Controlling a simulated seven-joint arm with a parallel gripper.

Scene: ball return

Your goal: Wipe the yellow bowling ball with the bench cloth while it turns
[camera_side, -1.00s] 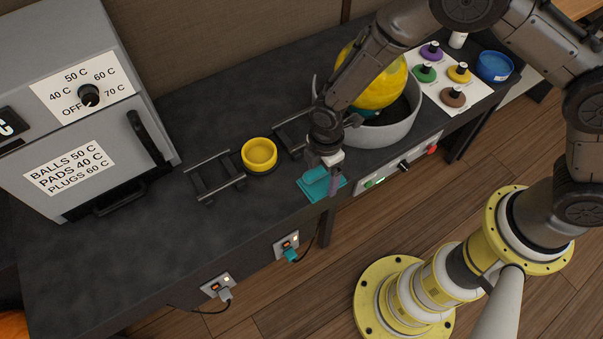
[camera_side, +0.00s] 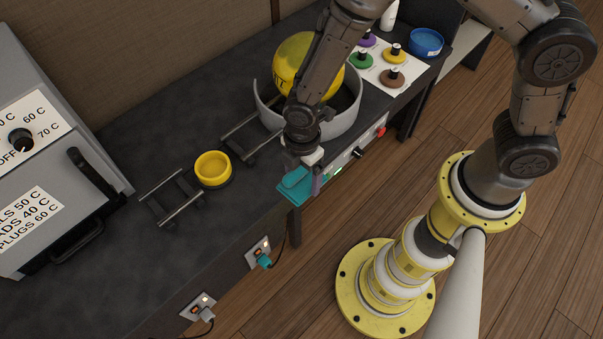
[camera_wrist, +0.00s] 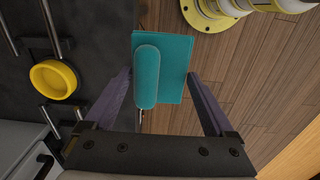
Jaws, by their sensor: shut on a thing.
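The teal cloth (camera_side: 295,184) is at the front edge of the bench, with a raised fold along it. In the wrist view the cloth (camera_wrist: 176,70) lies between my two fingertips. My gripper (camera_side: 314,178) is shut on the cloth, low at the bench edge. The yellow bowling ball (camera_side: 296,57) with dark lettering sits in a grey round housing (camera_side: 345,122) behind my wrist. My arm hides part of the ball, and I cannot tell from these frames whether it turns.
A yellow cup (camera_side: 213,168) stands between two dark rail pieces left of my gripper. A grey oven (camera_side: 45,150) is at far left. Coloured knobbed discs on a white sheet (camera_side: 376,77) and a blue tub (camera_side: 426,42) are at back right. The panel below has a red button (camera_side: 381,132).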

